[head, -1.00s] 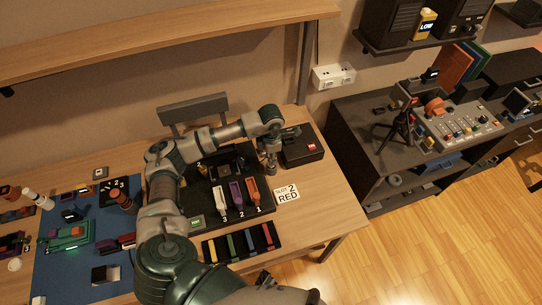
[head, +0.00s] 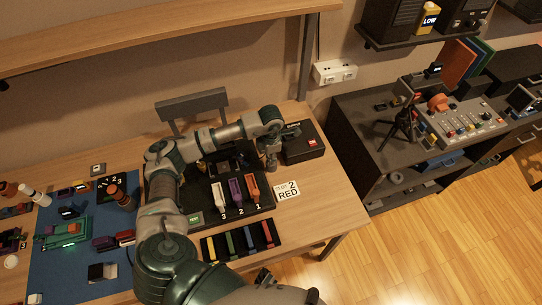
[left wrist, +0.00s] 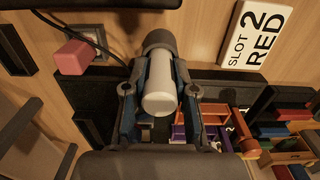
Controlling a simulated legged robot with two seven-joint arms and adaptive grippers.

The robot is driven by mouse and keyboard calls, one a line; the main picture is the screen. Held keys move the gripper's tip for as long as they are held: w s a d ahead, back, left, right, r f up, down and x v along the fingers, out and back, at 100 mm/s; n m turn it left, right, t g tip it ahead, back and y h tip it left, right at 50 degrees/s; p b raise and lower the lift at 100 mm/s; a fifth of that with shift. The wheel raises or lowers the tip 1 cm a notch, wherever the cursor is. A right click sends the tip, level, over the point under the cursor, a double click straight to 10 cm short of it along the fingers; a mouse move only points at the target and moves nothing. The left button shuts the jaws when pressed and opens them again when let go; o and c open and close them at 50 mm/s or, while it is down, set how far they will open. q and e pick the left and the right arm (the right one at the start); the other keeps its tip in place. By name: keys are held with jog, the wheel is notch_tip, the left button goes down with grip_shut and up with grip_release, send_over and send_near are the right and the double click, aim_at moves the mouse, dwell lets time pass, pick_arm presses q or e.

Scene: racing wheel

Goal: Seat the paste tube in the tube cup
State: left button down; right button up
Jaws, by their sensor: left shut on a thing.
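In the left wrist view, the gripper (left wrist: 158,100) is shut on the paste tube, a pale cylinder (left wrist: 160,85) with a dark grey end (left wrist: 158,40). In the head view, the grey tube (head: 271,164) shows below the fingers, close above or at the bench top; contact cannot be told. I cannot make out the tube cup for certain. My right gripper is not clearly in view.
A black rack with white, purple and orange holders (head: 236,190) stands left of the gripper. The "SLOT 2 RED" card (head: 287,190) lies to the right. A black box (head: 303,143) is behind it. A tray of coloured bars (head: 241,241) lies in front.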

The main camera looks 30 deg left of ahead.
pick_arm(q)
jog(key=c, duration=0.8)
grip_release()
jog(key=shift+c, duration=0.2)
notch_tip(320, 180, up, 12)
jog(key=shift+f, duration=0.1)
